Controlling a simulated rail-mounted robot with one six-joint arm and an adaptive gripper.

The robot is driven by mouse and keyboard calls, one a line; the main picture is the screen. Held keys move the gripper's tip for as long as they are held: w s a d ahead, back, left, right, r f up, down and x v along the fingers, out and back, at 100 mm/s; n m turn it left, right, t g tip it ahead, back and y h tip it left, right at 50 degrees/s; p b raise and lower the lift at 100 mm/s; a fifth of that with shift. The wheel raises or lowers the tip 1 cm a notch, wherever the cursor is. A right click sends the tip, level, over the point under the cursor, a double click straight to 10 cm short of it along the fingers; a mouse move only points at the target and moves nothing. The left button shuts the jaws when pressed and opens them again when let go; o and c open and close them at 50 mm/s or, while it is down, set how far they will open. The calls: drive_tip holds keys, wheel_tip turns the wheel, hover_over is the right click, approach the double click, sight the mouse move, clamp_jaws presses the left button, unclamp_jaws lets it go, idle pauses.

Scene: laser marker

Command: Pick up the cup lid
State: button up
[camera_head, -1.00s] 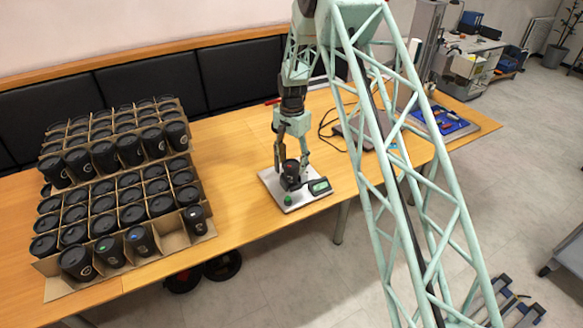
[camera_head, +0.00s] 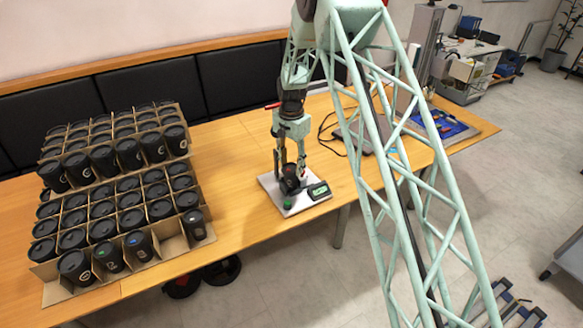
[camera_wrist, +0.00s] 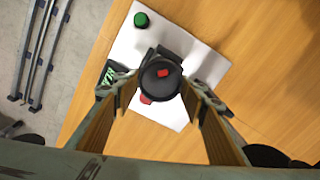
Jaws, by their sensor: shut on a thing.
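The cup lid (camera_wrist: 160,78) is a round black disc with a small red mark near its middle, in the wrist view. It is at the black fixture on a white plate (camera_wrist: 199,64). My gripper (camera_wrist: 160,88) is down at the plate with its fingers on either side of the lid, shut on it. In the head view my gripper (camera_head: 290,179) stands upright over the plate (camera_head: 272,190), and the lid is a dark shape between the fingers, its edges hard to tell. The exact finger contact is partly hidden.
A green button (camera_head: 287,203) and a small display (camera_head: 318,190) sit at the plate's front. Cardboard trays (camera_head: 180,243) with many lidded black cups fill the table's left. A laptop (camera_head: 352,137) and a blue tray (camera_head: 447,133) lie to the right. Bare table (camera_head: 232,150) separates cups and plate.

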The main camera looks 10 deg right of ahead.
sight(292, 170)
drive_tip(key=shift+r, duration=1.5)
drive_tip(key=shift+s+r, duration=0.15)
drive_tip(key=shift+s, duration=0.05)
drive_tip(key=s+d+r, duration=0.1)
drive_tip(key=s, duration=1.4)
drive_tip(key=shift+s+r, duration=0.2)
drive_tip(key=shift+s, duration=0.1)
drive_tip(key=shift+a+b, duration=0.1)
drive_tip(key=shift+b, duration=0.2)
